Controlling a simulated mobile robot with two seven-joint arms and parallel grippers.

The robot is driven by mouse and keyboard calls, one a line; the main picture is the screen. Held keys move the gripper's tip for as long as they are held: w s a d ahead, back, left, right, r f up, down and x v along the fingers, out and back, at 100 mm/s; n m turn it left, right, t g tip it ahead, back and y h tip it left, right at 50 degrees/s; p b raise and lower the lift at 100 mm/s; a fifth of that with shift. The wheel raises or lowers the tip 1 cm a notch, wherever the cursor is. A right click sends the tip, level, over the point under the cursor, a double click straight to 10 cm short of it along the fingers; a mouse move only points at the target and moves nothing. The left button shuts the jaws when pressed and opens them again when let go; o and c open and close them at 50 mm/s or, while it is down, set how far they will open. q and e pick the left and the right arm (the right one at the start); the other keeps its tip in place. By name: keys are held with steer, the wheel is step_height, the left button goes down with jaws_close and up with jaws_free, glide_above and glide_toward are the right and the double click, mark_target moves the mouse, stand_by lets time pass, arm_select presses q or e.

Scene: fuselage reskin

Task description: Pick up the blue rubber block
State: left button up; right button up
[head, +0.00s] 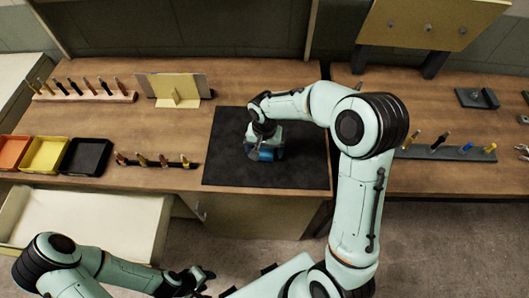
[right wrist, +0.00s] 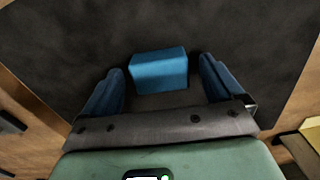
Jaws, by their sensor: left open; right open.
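The blue rubber block (right wrist: 159,70) lies on the black mat (right wrist: 215,30) in the right wrist view. My right gripper (right wrist: 163,85) is open, with one blue-padded finger to each side of the block and gaps visible on both sides. In the head view my right gripper (head: 264,154) is low over the middle of the black mat (head: 300,177), and its hand and arm largely hide the block there. My left gripper (head: 204,280) is open and empty at the bottom of the head view, in front of the workbench and away from the mat.
Orange, yellow (head: 45,155) and black (head: 84,157) trays stand at the bench's left. Tool racks (head: 84,97) and a small angled stand (head: 174,88) lie behind and left of the mat. Another tool rack (head: 447,153) is to the right. An open drawer (head: 90,215) juts out below.

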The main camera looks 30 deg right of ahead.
mark_target(264, 151)
steer(key=c, duration=1.2)
steer(key=shift+o, duration=0.2)
steer(key=shift+r, duration=0.1)
arm_select(q)
steer(key=shift+w+r+p, duration=0.9)
steer(key=shift+w+r, duration=0.25)
steer(key=shift+w, duration=0.05)
arm_select(e)
step_height(264, 151, up, 20)
